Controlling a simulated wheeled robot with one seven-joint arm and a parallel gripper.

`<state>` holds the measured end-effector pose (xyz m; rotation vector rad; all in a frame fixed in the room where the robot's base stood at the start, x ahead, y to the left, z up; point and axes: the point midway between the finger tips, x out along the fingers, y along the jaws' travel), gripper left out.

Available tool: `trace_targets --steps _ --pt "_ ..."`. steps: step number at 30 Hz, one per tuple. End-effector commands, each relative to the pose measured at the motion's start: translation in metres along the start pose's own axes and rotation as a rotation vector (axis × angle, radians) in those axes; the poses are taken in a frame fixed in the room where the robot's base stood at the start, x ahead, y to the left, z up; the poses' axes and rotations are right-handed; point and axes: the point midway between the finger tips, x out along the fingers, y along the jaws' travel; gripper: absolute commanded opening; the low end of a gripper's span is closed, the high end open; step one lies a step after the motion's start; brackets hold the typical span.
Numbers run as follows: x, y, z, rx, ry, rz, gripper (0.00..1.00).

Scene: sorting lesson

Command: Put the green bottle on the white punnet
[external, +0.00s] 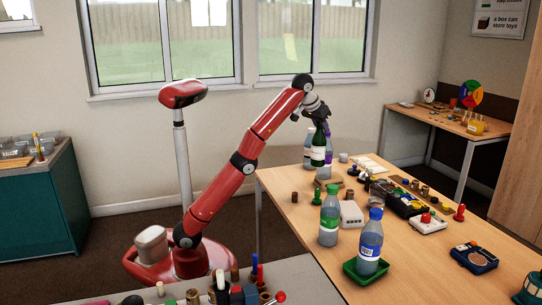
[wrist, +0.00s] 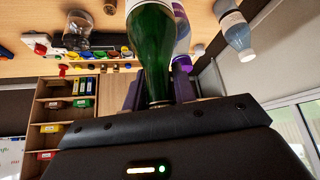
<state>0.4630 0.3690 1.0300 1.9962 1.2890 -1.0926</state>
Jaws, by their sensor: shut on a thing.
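The dark green bottle (external: 318,153) with a pale label hangs upright below my gripper (external: 320,121) over the far part of the table. In the wrist view the green bottle (wrist: 152,45) stands between the two fingers of my gripper (wrist: 158,92), which is shut on its neck. I cannot tell whether its base touches the table. A small white ridged box (external: 352,214) lies nearer on the table; I cannot tell whether it is the white punnet. No other thing is clearly a white punnet.
A green-capped bottle (external: 330,215) and a blue-capped bottle (external: 370,243) in a green tray (external: 352,270) stand at the front. A pale bottle (external: 308,150) is close beside the green one. Several small things crowd the table's middle; its front right has bare patches.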

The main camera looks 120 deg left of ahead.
Motion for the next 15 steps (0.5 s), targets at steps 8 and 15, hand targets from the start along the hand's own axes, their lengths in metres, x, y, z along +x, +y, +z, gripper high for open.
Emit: trace_targets --steps 8,15 --pt "0.003 0.048 0.014 0.096 -0.001 0.062 0.00" --pt "0.005 0.124 0.046 0.253 0.000 0.163 0.00"
